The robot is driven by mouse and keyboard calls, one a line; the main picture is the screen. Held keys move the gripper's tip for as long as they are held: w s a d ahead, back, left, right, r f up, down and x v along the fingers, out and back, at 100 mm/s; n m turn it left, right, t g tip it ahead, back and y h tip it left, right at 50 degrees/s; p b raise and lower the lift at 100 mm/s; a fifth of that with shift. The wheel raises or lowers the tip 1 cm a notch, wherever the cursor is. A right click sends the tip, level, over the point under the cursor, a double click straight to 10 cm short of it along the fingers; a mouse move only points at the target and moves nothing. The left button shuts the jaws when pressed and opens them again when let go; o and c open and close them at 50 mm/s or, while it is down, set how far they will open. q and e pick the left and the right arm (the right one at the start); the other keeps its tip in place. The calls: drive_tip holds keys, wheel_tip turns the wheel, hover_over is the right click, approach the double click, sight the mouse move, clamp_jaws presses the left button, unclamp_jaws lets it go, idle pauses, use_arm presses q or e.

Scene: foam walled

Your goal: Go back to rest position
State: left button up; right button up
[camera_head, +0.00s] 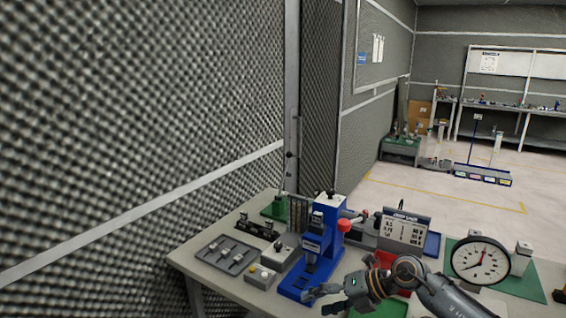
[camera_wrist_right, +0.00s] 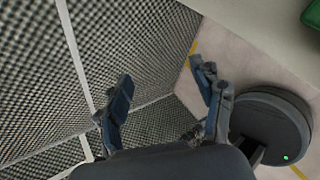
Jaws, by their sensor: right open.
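My right gripper (camera_head: 318,299) reaches in from the lower right over the front edge of the workbench (camera_head: 205,281), near the foot of a blue press (camera_head: 323,243). In the right wrist view my right gripper (camera_wrist_right: 163,80) has its two dark fingers spread apart, with nothing between them. Beyond the fingers are only foam wall and floor. My left gripper is in neither view.
A grey tray (camera_head: 228,256), a small box with buttons (camera_head: 262,277), a dial gauge (camera_head: 481,261) and a display board (camera_head: 404,230) crowd the bench. A foam wall (camera_head: 140,120) stands close on the left. Open floor (camera_head: 450,200) lies beyond the bench.

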drive_tip(key=s+a+r+m+t+y, duration=0.3)
drive_tip(key=a+r+m+t+y, duration=0.35)
drive_tip(key=a+r+t, duration=0.2)
drive_tip(key=s+d+f+m+t+h, duration=0.1)
drive_tip(key=d+f+m+t+h, duration=0.15)
drive_tip(key=d+m+h, duration=0.6)
drive_tip(key=s+d+f+m+t+h, duration=0.1)
drive_tip(key=d+m+t+h, duration=0.35)
drive_tip(key=m, duration=0.65)
drive_tip(key=s+d+f+m+g+h, duration=0.45)
drive_tip(key=s+d+f+m, duration=0.2)
drive_tip(key=f, duration=0.25)
drive_tip(key=s+f+m+g+y, duration=0.1)
drive_tip(key=s+f+g, duration=0.4)
drive_tip(key=s, duration=0.6)
drive_tip(key=s+f+m+g, duration=0.1)
drive_tip(key=s+f+g, duration=0.4)
drive_tip(key=s, duration=0.6)
drive_tip(key=s+f+g, duration=0.1)
drive_tip(key=s+f, duration=0.1)
drive_tip(key=f, duration=1.2)
drive_tip(key=s+f+g, duration=0.1)
drive_tip(key=s+f, duration=0.1)
drive_tip(key=f, duration=1.2)
drive_tip(key=s+d+f+g, duration=0.1)
drive_tip(key=s+d+f, duration=0.2)
drive_tip(key=s+f, duration=1.1)
drive_tip(key=shift+s+d+f, duration=0.15)
drive_tip(key=shift+s, duration=0.5)
